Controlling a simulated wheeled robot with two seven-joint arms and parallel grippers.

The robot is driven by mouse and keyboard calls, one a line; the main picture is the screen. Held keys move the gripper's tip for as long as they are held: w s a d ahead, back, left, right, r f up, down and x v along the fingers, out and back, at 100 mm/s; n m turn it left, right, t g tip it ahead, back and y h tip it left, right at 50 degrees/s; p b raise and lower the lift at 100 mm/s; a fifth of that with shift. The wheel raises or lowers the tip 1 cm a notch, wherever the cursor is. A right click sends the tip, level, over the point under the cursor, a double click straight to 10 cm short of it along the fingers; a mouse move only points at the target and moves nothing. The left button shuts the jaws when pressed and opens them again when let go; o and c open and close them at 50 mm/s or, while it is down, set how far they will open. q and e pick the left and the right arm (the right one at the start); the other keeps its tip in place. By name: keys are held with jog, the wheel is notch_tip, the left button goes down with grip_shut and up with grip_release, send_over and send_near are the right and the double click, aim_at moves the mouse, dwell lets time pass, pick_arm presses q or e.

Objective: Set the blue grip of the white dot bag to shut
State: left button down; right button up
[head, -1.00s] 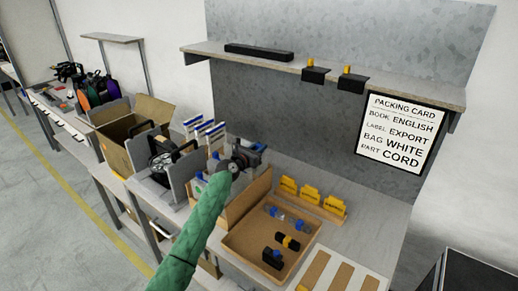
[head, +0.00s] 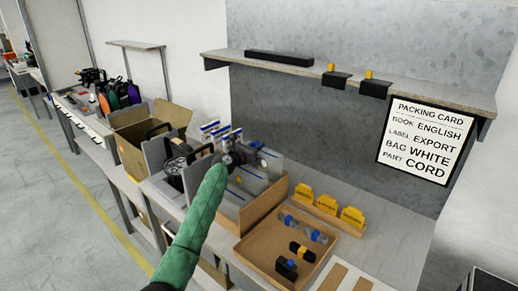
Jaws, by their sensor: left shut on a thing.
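My left gripper (head: 246,151), at the end of my green-sleeved arm, is shut on a clear bag (head: 264,169) above the cardboard box at the middle of the bench. A bit of blue grip (head: 256,144) shows at the bag's top, beside the jaws. The arm and gripper hide part of the bag. Whether the grip is open or shut is too small to tell, and I cannot make out a white dot. More bags with blue and white tops (head: 214,130) stand just left of the gripper. My right gripper is not in view.
An open tray (head: 250,262) holds several small parts at the front. Yellow holders (head: 327,205) stand behind it. A packing card (head: 419,142) reading bag WHITE hangs at the right. Grey dividers with black reels and an open carton (head: 126,150) stand left.

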pick_arm(q)
jog(key=c, duration=1.2)
grip_release()
jog(key=shift+c, duration=0.2)
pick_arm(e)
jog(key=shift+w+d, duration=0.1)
pick_arm(q)
jog(key=shift+s+a, duration=0.1)
jog(key=shift+s+a+f, duration=0.1)
jog(key=shift+s+a, duration=0.05)
jog(key=shift+s, duration=0.1)
jog(key=shift+b+v, duration=0.85)
jog(key=shift+v, duration=2.65)
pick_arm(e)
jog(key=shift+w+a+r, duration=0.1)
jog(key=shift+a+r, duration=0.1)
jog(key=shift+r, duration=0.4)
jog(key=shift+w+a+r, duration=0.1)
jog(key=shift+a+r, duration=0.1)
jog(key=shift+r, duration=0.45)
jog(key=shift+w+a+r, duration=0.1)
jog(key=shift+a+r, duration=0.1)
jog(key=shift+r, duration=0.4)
